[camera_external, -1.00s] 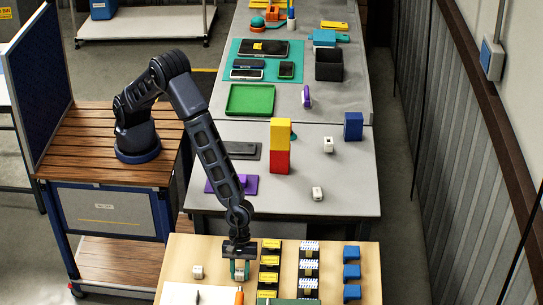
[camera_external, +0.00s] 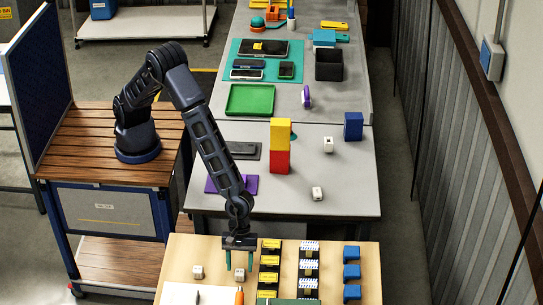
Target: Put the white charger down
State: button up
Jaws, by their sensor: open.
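A small white charger (camera_external: 239,275) stands on the light wooden table (camera_external: 345,250) at the front, just left of the row of black and yellow boxes. My gripper (camera_external: 239,264) is directly above it, pointing down, with its two green fingers spread apart. The fingers hold nothing, and the charger rests on the tabletop below and between them. A similar white charger (camera_external: 197,272) sits to the left on the same table. Two more small white blocks with dark marks, one nearer (camera_external: 317,194) and one farther (camera_external: 328,145), are on the grey table behind.
Black and yellow boxes (camera_external: 269,261), white-topped boxes (camera_external: 308,265) and blue blocks (camera_external: 351,271) stand in rows to the right. A white sheet (camera_external: 190,294) with a pen and an orange item (camera_external: 239,296) lies in front. A yellow block (camera_external: 280,131) sits on a red one (camera_external: 280,161).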

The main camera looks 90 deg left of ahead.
jog(key=w+a+r+m+t, duration=0.15)
jog(key=a+r+m, duration=0.25)
jog(key=a+r, duration=1.7)
jog(key=s+a+r+m, duration=0.3)
jog(key=a+r+m, duration=0.2)
jog(key=a+r, duration=0.7)
jog(key=s+a+r+m+t+y, duration=0.1)
jog(key=s+a+m, duration=0.3)
jog(key=s+a, duration=0.7)
jog(key=s+a+r+m+t+y, duration=0.1)
jog(key=s+a+m, duration=0.4)
jog(key=s+a, duration=0.7)
jog(key=a+t+y, duration=0.1)
jog(key=a+y, duration=0.1)
jog(key=a, duration=0.3)
jog(key=shift+r+y, duration=0.3)
jog(key=shift+r, duration=0.05)
jog(key=shift+o, duration=0.5)
